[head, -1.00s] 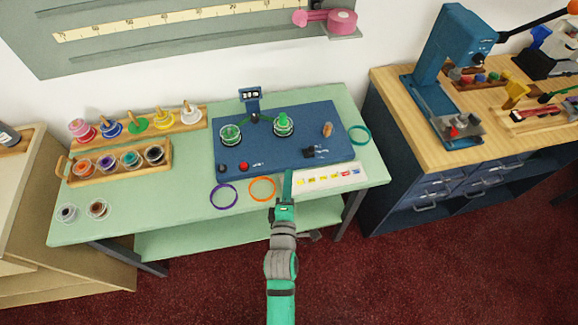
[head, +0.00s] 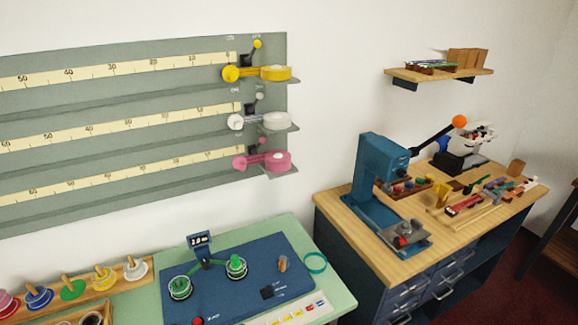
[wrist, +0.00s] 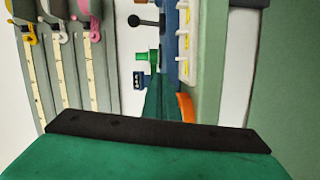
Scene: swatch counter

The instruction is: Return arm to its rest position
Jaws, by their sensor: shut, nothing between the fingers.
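My gripper (wrist: 165,78) shows in the wrist view as green fingers closed together beyond a black bar, with nothing between them. It points over the green counter, close to the blue panel (wrist: 169,35) and its pale strip of coloured tabs (wrist: 184,45). I cannot tell its exact height above the counter. My arm and gripper are not in the head view now.
The head view shows the green counter (head: 341,290) with the blue panel (head: 240,275), green spools and a teal ring (head: 314,262). A blue press (head: 378,180) stands on the wooden bench (head: 335,207) to the right. Ribbon dispensers hang on the grey wall board (head: 120,110).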

